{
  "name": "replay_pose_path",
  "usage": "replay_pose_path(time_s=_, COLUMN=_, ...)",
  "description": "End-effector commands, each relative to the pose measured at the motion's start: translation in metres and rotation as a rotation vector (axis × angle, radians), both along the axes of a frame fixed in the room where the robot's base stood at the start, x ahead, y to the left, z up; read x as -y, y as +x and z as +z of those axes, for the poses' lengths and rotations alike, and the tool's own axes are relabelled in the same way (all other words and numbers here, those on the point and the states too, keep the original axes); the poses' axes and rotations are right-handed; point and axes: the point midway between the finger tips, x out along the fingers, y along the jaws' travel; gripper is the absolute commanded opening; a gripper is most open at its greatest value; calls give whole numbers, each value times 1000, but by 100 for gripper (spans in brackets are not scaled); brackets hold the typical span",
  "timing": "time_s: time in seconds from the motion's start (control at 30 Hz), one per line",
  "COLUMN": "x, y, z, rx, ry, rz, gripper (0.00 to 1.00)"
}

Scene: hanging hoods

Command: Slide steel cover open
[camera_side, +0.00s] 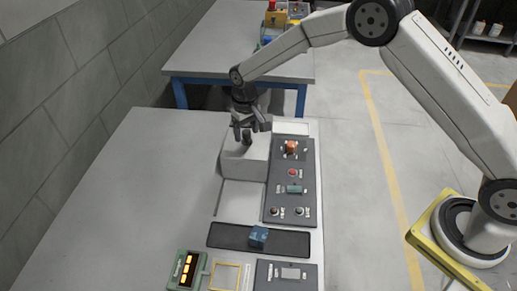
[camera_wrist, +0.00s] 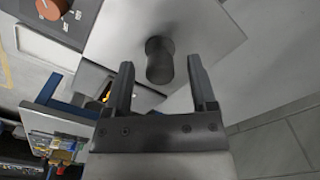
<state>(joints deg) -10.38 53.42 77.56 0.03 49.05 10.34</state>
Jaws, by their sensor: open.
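The steel cover (camera_side: 240,170) is a light grey box-like hood near the far end of the grey table, left of the control panel. It also fills the upper middle of the wrist view (camera_wrist: 211,35). A dark round knob (camera_wrist: 159,60) stands up from it. My gripper (camera_side: 247,132) is over the cover with its fingers pointing down at the knob. In the wrist view my gripper (camera_wrist: 160,66) is open, with the knob showing between the two fingertips and neither finger visibly touching it. How deep the knob sits between the fingers is hard to tell.
A dark control panel (camera_side: 275,205) with an orange knob (camera_side: 291,147) and several buttons lies right of the cover. A black tray (camera_side: 225,236) with a blue block (camera_side: 258,237) and a green display box (camera_side: 186,268) are nearer. The table's left side is clear; a block wall (camera_side: 80,85) rises beyond.

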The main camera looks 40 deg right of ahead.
Motion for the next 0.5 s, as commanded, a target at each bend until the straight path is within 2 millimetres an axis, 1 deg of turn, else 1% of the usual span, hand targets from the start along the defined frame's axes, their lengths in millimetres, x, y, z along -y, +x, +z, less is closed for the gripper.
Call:
replay_pose_path(time_s=0.17, x=0, y=0, z=0, rx=0, ry=0, rz=0, gripper=73)
replay_pose_path(time_s=0.27, x=0, y=0, z=0, rx=0, ry=0, rz=0, gripper=44)
replay_pose_path(time_s=0.3, x=0, y=0, z=0, rx=0, ry=0, rz=0, gripper=32)
replay_pose_path(time_s=0.37, x=0, y=0, z=0, rx=0, ry=0, rz=0, gripper=13)
replay_pose_path(time_s=0.4, x=0, y=0, z=0, rx=0, ry=0, rz=0, gripper=0)
replay_pose_path(time_s=0.5, x=0, y=0, z=0, rx=0, ry=0, rz=0, gripper=0)
